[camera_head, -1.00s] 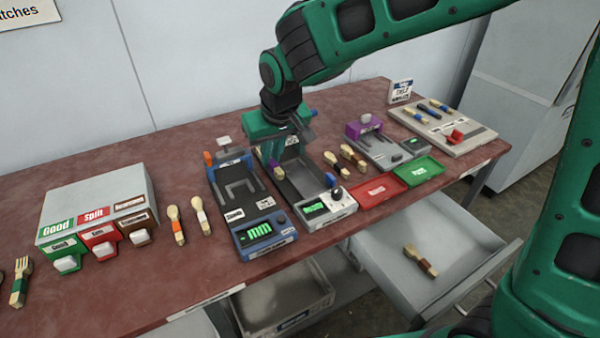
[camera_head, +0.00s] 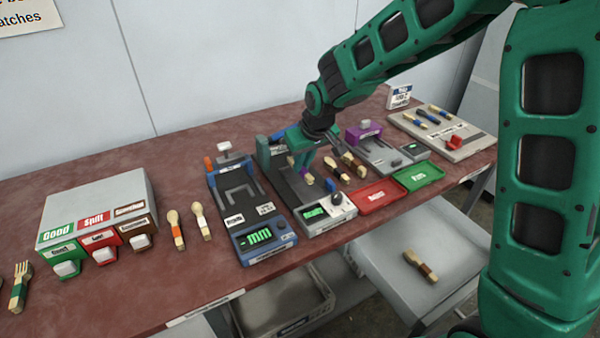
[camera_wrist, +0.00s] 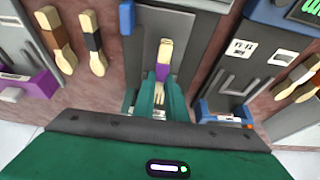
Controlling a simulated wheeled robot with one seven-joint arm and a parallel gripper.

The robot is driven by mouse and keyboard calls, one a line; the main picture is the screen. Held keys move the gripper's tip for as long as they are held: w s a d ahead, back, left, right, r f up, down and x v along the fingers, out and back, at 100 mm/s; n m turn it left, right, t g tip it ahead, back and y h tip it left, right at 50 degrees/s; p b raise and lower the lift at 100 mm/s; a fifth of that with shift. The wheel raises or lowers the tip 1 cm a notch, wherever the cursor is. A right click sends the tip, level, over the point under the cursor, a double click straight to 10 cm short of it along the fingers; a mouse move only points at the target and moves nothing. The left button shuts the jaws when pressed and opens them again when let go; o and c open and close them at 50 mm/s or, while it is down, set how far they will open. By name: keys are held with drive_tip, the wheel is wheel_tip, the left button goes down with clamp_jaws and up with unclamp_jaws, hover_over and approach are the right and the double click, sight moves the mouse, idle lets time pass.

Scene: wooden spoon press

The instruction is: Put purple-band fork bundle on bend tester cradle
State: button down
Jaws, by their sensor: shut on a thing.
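My gripper (camera_head: 301,166) is shut on the purple-band fork bundle (camera_wrist: 163,72). Its pale handle end points away from my palm and its tines lie between the fingers. It is over the grey tester (camera_head: 333,223), which has a long tray, a green display and a knob. I cannot tell whether the bundle touches the tray (camera_wrist: 185,28). Left of it stands a blue tester (camera_head: 228,188) with a U-shaped dark bracket and a green display. Right of it is a grey station with a purple block (camera_head: 363,134). The labels are too small to tell which is the bend tester.
Dark-banded utensils (camera_head: 352,164) lie right of the grey tester, near a red tray (camera_head: 380,193) and a green tray (camera_head: 418,177). A sorting box (camera_head: 100,200) stands left, beside two loose utensils (camera_head: 175,229). An open drawer (camera_head: 385,270) holds another utensil.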

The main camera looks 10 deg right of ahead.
sight(303, 169)
drive_tip(key=shift+f, duration=1.6)
drive_tip(key=shift+f, duration=0.1)
drive_tip(key=c, duration=1.8)
unclamp_jaws()
drive_tip(key=v, duration=1.2)
drive_tip(key=shift+s, duration=0.1)
